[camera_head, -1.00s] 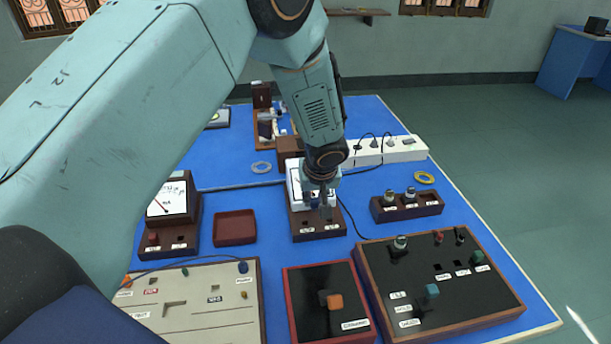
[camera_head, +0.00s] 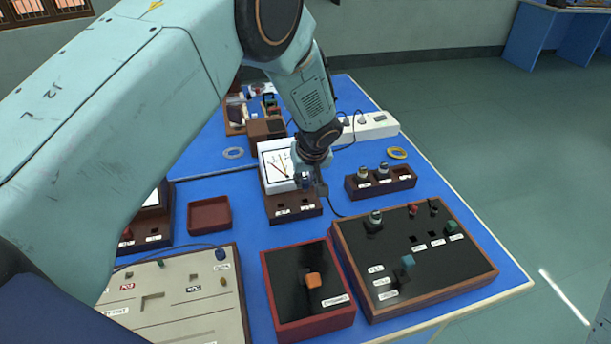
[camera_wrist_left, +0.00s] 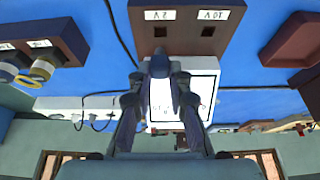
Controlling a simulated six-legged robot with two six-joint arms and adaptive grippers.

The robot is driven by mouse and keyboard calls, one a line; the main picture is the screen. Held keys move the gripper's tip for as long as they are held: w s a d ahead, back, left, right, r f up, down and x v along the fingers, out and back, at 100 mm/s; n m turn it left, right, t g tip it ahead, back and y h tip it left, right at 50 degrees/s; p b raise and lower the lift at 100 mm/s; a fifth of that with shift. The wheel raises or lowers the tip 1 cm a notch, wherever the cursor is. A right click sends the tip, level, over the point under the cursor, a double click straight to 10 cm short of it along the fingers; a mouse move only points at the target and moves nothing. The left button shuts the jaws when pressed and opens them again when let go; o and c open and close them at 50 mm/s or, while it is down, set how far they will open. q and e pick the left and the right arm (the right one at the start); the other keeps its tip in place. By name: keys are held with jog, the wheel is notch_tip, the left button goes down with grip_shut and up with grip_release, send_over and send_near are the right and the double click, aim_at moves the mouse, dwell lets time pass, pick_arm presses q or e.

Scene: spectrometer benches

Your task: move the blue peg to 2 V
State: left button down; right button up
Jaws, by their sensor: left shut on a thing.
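The voltmeter (camera_head: 270,203) is a brown box with a white dial and two labelled sockets on its front ledge. In the left wrist view, upside down, the 2 V label (camera_wrist_left: 159,15) is on the left and the 10 V label (camera_wrist_left: 213,15) on the right. Both square sockets show dark and empty. My left gripper (camera_head: 311,184) is shut on the blue peg (camera_wrist_left: 159,65), beside the dial and above the ledge. In the left wrist view the peg lines up with the 2 V socket (camera_wrist_left: 160,31), apart from it. My right gripper is not in view.
A brown rack (camera_head: 399,183) with lamps stands right of the meter, close to my gripper. A black panel (camera_head: 445,270) and a red-edged box (camera_head: 320,313) lie in front. An empty brown tray (camera_head: 209,215) is left. A white power strip (camera_head: 370,128) is behind.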

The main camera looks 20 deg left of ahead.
aim_at(306, 187)
pick_arm(q)
jog(key=shift+s+f, duration=0.1)
jog(key=shift+f, duration=0.4)
jog(key=shift+f+b, duration=0.55)
jog(key=shift+f, duration=0.15)
jog(key=shift+f+b, duration=0.9)
jog(key=shift+b, duration=0.2)
jog(key=shift+f, duration=0.2)
jog(key=c, duration=1.5)
grip_release()
jog(key=shift+r, duration=0.1)
jog(key=o, duration=0.3)
